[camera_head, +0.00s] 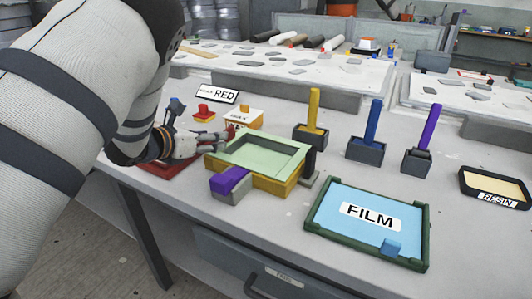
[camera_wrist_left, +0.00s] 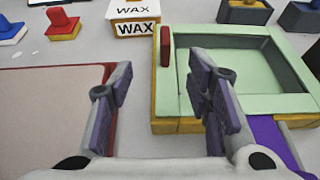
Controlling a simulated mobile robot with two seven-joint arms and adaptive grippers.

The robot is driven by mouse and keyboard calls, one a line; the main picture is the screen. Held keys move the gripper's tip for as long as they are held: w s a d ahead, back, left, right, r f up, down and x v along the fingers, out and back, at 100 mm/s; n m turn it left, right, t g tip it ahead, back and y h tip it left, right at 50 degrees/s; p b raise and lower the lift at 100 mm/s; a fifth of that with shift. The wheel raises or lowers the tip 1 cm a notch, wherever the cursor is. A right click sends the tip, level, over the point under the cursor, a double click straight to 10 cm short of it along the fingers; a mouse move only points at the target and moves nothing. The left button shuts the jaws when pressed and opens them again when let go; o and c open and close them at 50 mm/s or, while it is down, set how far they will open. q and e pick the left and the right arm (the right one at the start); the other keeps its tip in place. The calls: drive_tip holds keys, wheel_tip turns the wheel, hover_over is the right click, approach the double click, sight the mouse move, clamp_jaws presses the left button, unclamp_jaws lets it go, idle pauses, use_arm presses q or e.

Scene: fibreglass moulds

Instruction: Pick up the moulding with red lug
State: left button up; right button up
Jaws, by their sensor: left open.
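The moulding (camera_head: 285,172) is a pale green rectangular tray seated in a yellow mould (camera_head: 263,184) on the table. In the left wrist view the moulding (camera_wrist_left: 285,101) fills the right side, and its upright red lug (camera_wrist_left: 165,46) stands on its left edge. My left gripper (camera_head: 217,140) is at the moulding's left side in the head view. In the left wrist view the left gripper (camera_wrist_left: 160,72) is open and empty, with the lug ahead of the gap between its fingers. My right gripper is not in view.
A purple-topped block (camera_head: 229,181) sits against the mould's front. A WAX box (camera_wrist_left: 134,20) stands behind the lug. A blue FILM tray (camera_head: 330,215) is in front right. Brushes in holders (camera_head: 365,150) stand behind right.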

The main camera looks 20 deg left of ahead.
sight(227, 142)
use_arm(q)
drive_tip(key=x, duration=0.5)
drive_tip(key=shift+w+d+r+b, duration=0.1)
drive_tip(key=shift+w+d+b, duration=0.2)
drive_tip(key=shift+d, duration=0.1)
drive_tip(key=shift+w, duration=0.4)
clamp_jaws()
